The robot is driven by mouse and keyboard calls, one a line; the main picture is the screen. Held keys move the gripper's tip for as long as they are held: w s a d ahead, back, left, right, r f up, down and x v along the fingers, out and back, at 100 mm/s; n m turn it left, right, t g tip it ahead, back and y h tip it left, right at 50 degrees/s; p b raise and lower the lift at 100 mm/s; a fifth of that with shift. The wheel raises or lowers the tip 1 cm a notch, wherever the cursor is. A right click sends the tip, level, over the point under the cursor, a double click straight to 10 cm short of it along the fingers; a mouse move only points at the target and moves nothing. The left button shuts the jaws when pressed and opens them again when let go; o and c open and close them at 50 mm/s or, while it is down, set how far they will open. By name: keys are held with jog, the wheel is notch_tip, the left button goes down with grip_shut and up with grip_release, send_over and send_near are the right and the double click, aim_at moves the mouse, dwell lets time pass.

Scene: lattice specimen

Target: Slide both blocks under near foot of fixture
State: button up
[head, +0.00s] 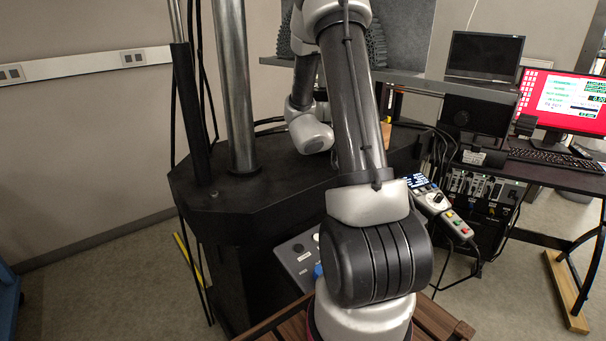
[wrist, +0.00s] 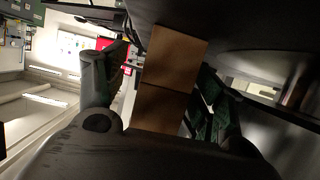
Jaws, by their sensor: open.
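Two brown square-faced wooden blocks, an upper one (wrist: 177,56) and a lower one (wrist: 160,109), sit end to end in the middle of the wrist view. They touch or nearly touch. My gripper (wrist: 150,78) is open, with one dark finger left of the blocks and a green-and-black one right of them. I cannot tell whether the fingers touch the blocks. A dark surface lies beyond the upper block. I cannot make out the fixture's near foot. In the head view my arm hides the gripper; a tan sliver beside the arm may be a block.
The black machine table (head: 270,170) carries a steel column (head: 233,90) and a black post (head: 192,110). A control pendant (head: 440,208) and a grey control panel (head: 300,258) are near my arm. A desk with a red-screen monitor (head: 565,100) stands at right. Open floor lies left.

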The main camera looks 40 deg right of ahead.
jog(key=shift+w+r, duration=0.1)
jog(key=shift+w, duration=0.05)
jog(key=shift+a, duration=0.2)
jog(key=shift+c, duration=0.3)
jog(key=shift+o, duration=0.2)
jog(key=shift+v, duration=1.15)
jog(key=shift+o, duration=1.4)
jog(key=shift+v, duration=1.85)
jog(key=shift+o, duration=1.2)
jog(key=shift+a+r, duration=0.25)
jog(key=shift+a, duration=0.35)
jog(key=shift+a+r, duration=0.1)
jog(key=shift+a, duration=0.1)
jog(key=v, duration=0.8)
